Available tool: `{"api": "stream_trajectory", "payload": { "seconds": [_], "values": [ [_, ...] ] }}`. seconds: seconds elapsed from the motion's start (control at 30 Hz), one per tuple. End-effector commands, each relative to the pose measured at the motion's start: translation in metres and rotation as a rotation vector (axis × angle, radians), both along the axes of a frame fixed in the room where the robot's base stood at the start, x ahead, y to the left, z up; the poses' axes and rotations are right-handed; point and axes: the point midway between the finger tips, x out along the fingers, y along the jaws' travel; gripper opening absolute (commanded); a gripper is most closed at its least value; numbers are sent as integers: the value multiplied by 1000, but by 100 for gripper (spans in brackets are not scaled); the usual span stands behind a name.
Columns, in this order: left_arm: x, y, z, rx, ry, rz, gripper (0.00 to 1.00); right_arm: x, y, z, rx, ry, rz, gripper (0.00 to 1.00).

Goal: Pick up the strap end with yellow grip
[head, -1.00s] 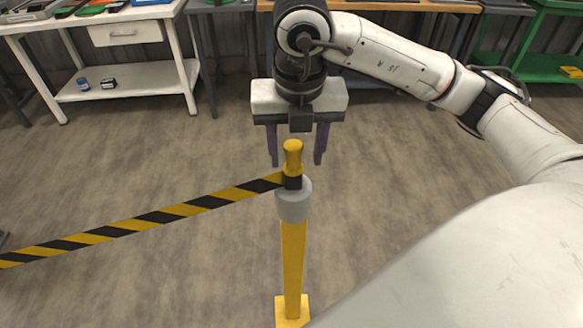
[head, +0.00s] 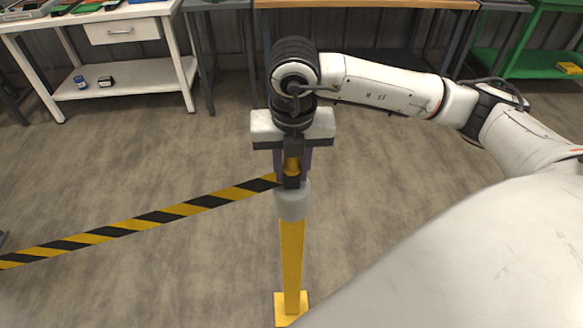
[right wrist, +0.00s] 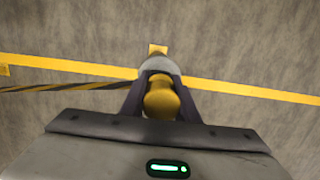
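The yellow grip (head: 291,166) of the strap end stands upright at the top of a yellow post (head: 291,255) with a grey cap (head: 292,203). The black-and-yellow strap (head: 152,217) runs from it down to the left. My right gripper (head: 292,177) is above the post, its two dark fingers closed in on either side of the grip. In the right wrist view the grip (right wrist: 161,101) sits between the fingers, which appear to touch both its sides. The strap end is still at the post's cap. My left gripper is in no view.
A white table (head: 125,12) with a lower shelf stands at the back left. A wooden-topped bench (head: 365,4) is behind, and a green shelf unit (head: 520,62) is at the back right. The floor around the post is clear. Yellow floor lines (right wrist: 250,91) show in the right wrist view.

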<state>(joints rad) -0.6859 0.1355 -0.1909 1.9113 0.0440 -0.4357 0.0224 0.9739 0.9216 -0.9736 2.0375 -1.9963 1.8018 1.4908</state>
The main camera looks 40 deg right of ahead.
Motion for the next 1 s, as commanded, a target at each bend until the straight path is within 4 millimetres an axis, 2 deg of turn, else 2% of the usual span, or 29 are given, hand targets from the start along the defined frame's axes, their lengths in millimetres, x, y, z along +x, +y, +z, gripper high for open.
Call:
{"api": "stream_trajectory", "payload": {
  "seconds": [0.07, 0.27, 0.37, 0.8, 1.0],
  "values": [
    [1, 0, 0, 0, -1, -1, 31, 0, 0, 1, 0, -1, 0, 1],
    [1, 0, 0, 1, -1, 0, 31, 1, 0, 1, 1, -2, 0, 1],
    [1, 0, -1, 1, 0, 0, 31, 1, 0, 8, 2, -5, 0, 1],
    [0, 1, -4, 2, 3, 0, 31, 1, 0, 89, 0, -6, -1, 1],
    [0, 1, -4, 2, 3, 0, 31, 0, 0, 101, 0, -1, 0, 1]
  ]
}}
